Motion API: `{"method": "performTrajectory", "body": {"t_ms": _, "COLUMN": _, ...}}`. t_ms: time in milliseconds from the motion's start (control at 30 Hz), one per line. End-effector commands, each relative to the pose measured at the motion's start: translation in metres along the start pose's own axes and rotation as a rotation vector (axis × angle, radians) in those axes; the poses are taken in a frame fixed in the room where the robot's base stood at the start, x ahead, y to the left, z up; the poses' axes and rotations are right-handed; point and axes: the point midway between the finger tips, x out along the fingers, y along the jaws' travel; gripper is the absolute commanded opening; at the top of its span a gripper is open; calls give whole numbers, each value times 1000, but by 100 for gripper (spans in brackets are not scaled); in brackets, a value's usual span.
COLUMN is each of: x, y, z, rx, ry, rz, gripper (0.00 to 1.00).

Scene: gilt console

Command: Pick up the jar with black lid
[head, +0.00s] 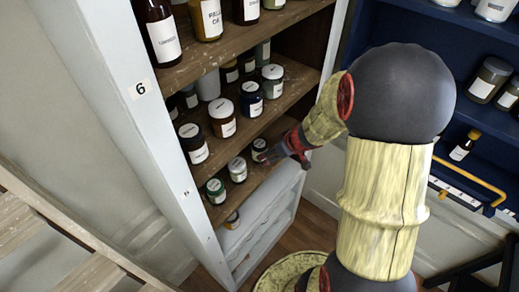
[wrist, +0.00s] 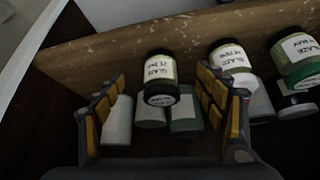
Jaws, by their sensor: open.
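The jar with black lid (wrist: 160,71) has pale contents and a white label reading "GLAZE". In the wrist view it lies between the two yellow-padded fingers of my gripper (wrist: 160,80), which are open with a gap on each side. In the head view the jar (head: 259,146) stands on the lower shelf, at the right end of a row of small jars. My gripper (head: 264,157) reaches in from the right, close in front of it and partly covering it. I cannot tell whether a finger touches the jar.
A white-lidded jar (head: 237,169) stands beside it, then a green-lidded jar (head: 215,190). In the wrist view, the white-lidded jar (wrist: 230,58) is close to my right finger. Larger jars (head: 222,117) fill the shelf above. The white cabinet side (head: 150,130) bounds the left.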

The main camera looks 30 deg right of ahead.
Motion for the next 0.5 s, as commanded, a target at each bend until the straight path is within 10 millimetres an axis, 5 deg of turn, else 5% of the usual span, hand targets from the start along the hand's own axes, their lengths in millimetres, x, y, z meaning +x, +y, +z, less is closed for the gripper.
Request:
{"method": "performTrajectory", "body": {"t_ms": 233, "x": 18, "y": -1, "z": -30, "rx": -1, "ry": -2, "rz": -2, "gripper": 72}}
{"method": "performTrajectory", "body": {"t_ms": 500, "x": 26, "y": -1, "z": -41, "rx": 0, "ry": -1, "rz": -2, "gripper": 72}}
